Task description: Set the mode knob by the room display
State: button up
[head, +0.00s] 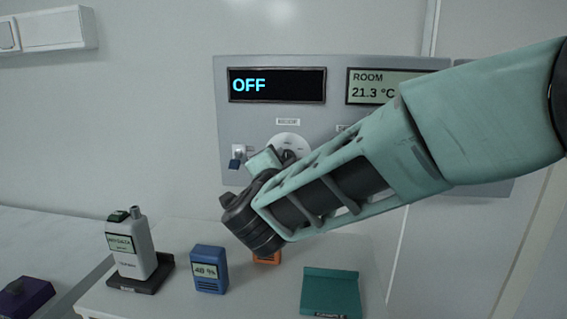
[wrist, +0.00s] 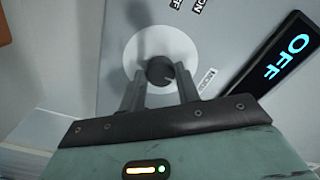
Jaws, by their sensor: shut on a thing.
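The mode knob (wrist: 160,71) is a dark round knob on a white dial plate (wrist: 178,48), which sits on a grey wall panel (head: 225,130). In the wrist view my gripper (wrist: 160,82) has its two fingers on either side of the knob and is shut on it. In the head view my arm covers most of the dial plate (head: 290,141). The room display (head: 378,88) reads "ROOM 21.3 °C", and my arm covers its right part. A black display (head: 277,85) reads "OFF" in blue; it also shows in the wrist view (wrist: 285,60).
A small switch (head: 237,157) is left of the dial. On the table below stand a white bottle (head: 132,245) on a dark base, a blue meter (head: 209,270) reading about 48 %, an orange object (head: 267,257) and a teal block (head: 331,290). A purple box (head: 25,296) is at far left.

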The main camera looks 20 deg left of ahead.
jog(key=o, duration=1)
jog(key=shift+s, duration=0.1)
jog(key=b+v, duration=0.3)
jog(key=v, duration=1.4)
jog(key=shift+s+d, duration=0.1)
jog(key=shift+d, duration=0.05)
